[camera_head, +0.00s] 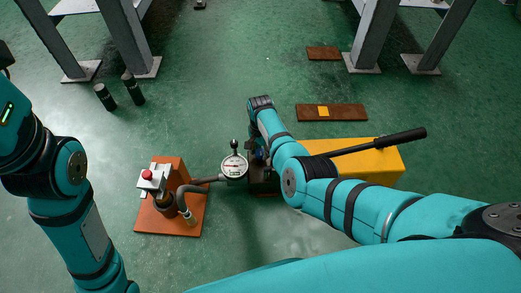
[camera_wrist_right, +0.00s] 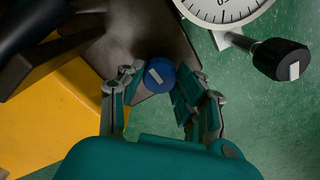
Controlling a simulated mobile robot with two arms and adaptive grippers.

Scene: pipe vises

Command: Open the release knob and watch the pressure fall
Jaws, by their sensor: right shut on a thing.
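The release knob (camera_wrist_right: 160,75) is a small blue round knob with a white mark on its top. My right gripper (camera_wrist_right: 158,88) has its two fingers on either side of the knob, shut on it. In the head view my right gripper is mostly hidden by my own wrist, and a bit of blue shows beside it. The pressure gauge (camera_head: 234,168) is a white round dial left of the gripper; part of its dial shows in the right wrist view (camera_wrist_right: 222,8). Its needle cannot be read. My left gripper is out of view.
The yellow pump body (camera_head: 382,161) has a black lever (camera_head: 385,140) above it. Brown plates (camera_head: 345,113) lie behind. Dark cylinders (camera_head: 105,97) stand at left.

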